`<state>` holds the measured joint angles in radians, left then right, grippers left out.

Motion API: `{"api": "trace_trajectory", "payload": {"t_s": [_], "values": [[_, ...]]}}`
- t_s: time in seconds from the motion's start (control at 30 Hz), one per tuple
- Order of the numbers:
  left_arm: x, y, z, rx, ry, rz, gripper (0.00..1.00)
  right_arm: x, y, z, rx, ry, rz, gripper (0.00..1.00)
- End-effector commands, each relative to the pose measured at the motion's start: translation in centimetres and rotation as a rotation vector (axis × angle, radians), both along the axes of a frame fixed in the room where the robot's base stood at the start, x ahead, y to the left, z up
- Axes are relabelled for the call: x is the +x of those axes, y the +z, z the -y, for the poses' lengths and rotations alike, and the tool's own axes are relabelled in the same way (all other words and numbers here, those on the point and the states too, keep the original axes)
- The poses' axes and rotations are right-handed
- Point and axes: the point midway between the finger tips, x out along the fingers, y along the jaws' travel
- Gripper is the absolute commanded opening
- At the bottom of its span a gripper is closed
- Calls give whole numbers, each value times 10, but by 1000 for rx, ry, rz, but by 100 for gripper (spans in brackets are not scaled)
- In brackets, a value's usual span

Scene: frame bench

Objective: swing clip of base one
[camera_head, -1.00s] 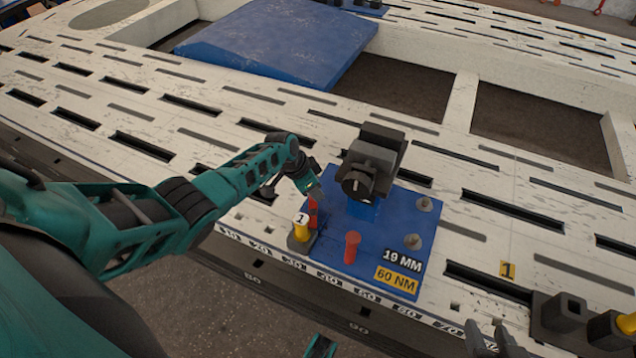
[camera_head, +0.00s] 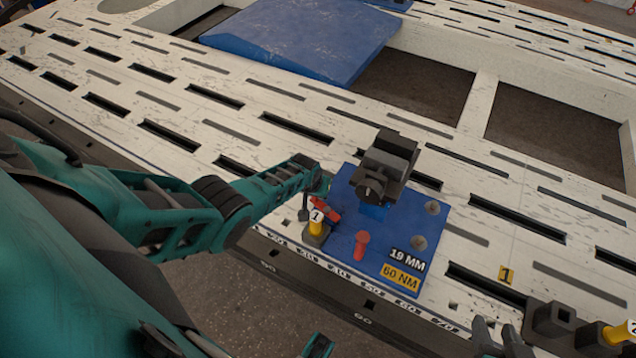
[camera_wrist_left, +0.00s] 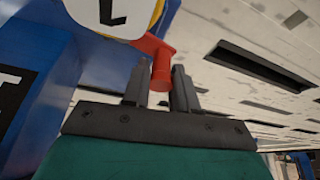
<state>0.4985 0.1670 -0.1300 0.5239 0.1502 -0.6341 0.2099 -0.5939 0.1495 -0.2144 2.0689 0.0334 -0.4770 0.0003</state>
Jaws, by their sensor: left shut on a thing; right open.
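The blue base plate (camera_head: 342,235) lies on the pale slotted bench and carries a dark clamp block (camera_head: 388,163). A yellow pin marked 1 (camera_head: 317,222) stands in a dark socket at its near left corner. The red clip (camera_head: 326,208) lies just behind this pin, slanting across the plate's edge. My left gripper (camera_head: 308,202) reaches it from the left. In the left wrist view its two fingers are shut around the clip's red end (camera_wrist_left: 161,72). My right gripper (camera_head: 495,338) is open at the bottom edge, away from the plate.
A red peg (camera_head: 361,244) and two grey studs stand on the plate, with 19 MM and 60 NM labels. Dark blocks with a yellow pin (camera_head: 618,333) sit at the lower right. A large blue panel (camera_head: 300,40) lies behind.

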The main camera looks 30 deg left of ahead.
Motion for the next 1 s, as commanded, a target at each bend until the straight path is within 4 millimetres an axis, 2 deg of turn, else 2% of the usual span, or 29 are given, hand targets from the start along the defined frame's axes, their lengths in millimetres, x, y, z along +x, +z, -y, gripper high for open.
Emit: {"api": "trace_trajectory", "payload": {"t_s": [0.3, 0.8, 0.83, 1.0], "values": [[-5, 0, 0, -2, 111, -2, 0, 0, 7, -1, 2, -1, 0, 43], [-6, 0, -1, -2, 131, -2, 0, 0, 7, -1, 2, 0, 1, 43], [-6, 0, -1, -2, 131, -2, 28, 0, 7, -1, 1, -1, 1, 43], [-6, 0, -1, -1, 131, -2, 44, 0, 7, 0, 1, 1, 1, 43]]}}
